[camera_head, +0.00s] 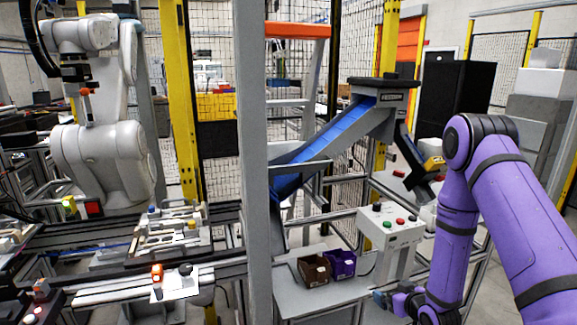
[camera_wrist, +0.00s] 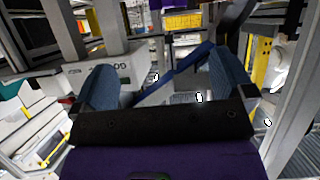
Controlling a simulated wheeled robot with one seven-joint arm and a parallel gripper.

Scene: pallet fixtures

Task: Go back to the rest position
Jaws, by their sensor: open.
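My gripper (camera_head: 384,300) is at the lower right in the head view, at the end of my purple arm and low beside the small table. In the wrist view my gripper (camera_wrist: 160,84) shows two blue fingers spread wide apart. Nothing is held between them; only the background shows through the gap. The far side of the gripper is hidden by my arm in the head view.
A small table (camera_head: 310,302) holds a brown bin (camera_head: 314,271) and a purple bin (camera_head: 341,264). A button box (camera_head: 391,225) stands close above my gripper. A grey post (camera_head: 254,160) rises left of the table. A blue chute (camera_head: 335,140) slopes behind.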

